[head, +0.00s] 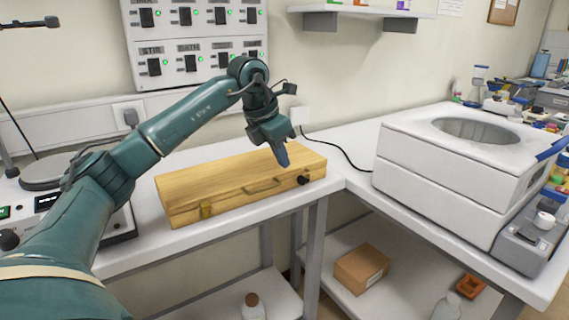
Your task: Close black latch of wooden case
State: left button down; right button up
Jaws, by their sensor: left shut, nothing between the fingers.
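The wooden case (215,178) lies with its lid down on the white bench, its front facing me. A black latch (303,180) is on the right part of its front. A brass-coloured latch (206,210) is on the left part, and a handle (262,187) is between them. My left gripper (283,160) is shut and empty, pointing down above the right end of the lid, up and to the left of the black latch. I cannot tell whether its tip touches the lid. My right gripper is not in view.
A large white machine (440,150) with a round opening stands on the right bench. A device with a round plate (45,170) is at left. A cardboard box (361,268) sits on the lower shelf.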

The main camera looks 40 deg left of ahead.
aim_at(297, 193)
pick_arm(q)
jog(key=x, duration=0.7)
jog(key=shift+f, duration=0.1)
jog(key=shift+w+d+f, duration=0.1)
jog(key=shift+w+f, duration=0.15)
jog(key=shift+f, duration=0.2)
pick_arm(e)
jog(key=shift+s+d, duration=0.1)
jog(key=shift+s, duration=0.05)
pick_arm(q)
jog(key=shift+r, duration=0.1)
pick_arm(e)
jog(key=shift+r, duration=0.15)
pick_arm(q)
jog(key=shift+r+p, duration=0.2)
jog(key=shift+p, duration=0.15)
jog(key=shift+w+r+g+p, duration=0.1)
jog(key=shift+g+p, duration=0.3)
jog(key=shift+p, duration=0.1)
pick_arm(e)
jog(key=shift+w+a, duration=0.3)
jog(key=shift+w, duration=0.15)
